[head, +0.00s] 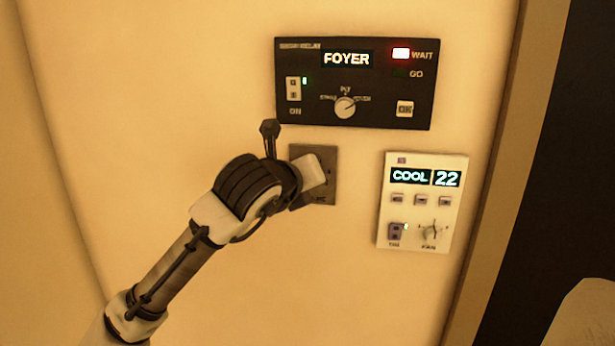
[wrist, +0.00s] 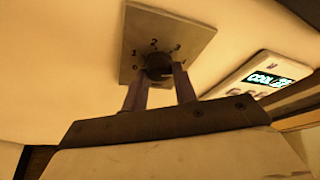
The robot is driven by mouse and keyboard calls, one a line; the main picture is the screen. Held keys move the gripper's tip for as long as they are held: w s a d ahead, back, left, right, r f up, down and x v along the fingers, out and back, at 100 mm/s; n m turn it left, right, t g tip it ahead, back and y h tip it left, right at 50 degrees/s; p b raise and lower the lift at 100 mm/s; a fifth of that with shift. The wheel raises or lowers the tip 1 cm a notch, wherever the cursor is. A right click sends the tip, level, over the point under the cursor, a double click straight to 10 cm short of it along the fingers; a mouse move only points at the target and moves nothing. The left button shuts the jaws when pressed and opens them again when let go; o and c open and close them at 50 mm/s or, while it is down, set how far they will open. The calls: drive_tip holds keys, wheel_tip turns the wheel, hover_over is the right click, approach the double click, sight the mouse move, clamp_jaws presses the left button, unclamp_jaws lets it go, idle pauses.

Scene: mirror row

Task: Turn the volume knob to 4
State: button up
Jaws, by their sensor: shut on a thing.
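The volume knob (wrist: 157,62) is a dark round knob on a grey square plate (wrist: 193,33) with numbers around it; 0, 1, 2 and 3 can be made out in the wrist view. My gripper (wrist: 159,80) has one finger on each side of the knob and is shut on it. Which number the knob points to cannot be told. In the head view the plate (head: 327,191) sits on the wall below the black panel, and my gripper (head: 311,178) is in front of it, hiding the knob and much of the plate.
To the right is a white panel (head: 417,222) reading COOL 22. The wall left of the plate is bare.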

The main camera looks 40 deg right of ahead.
idle(0.4)
drive_tip(key=o, duration=1)
drive_tip(key=b+v, duration=0.1)
drive_tip(key=v, duration=1.3)
drive_tip(key=shift+d, duration=0.1)
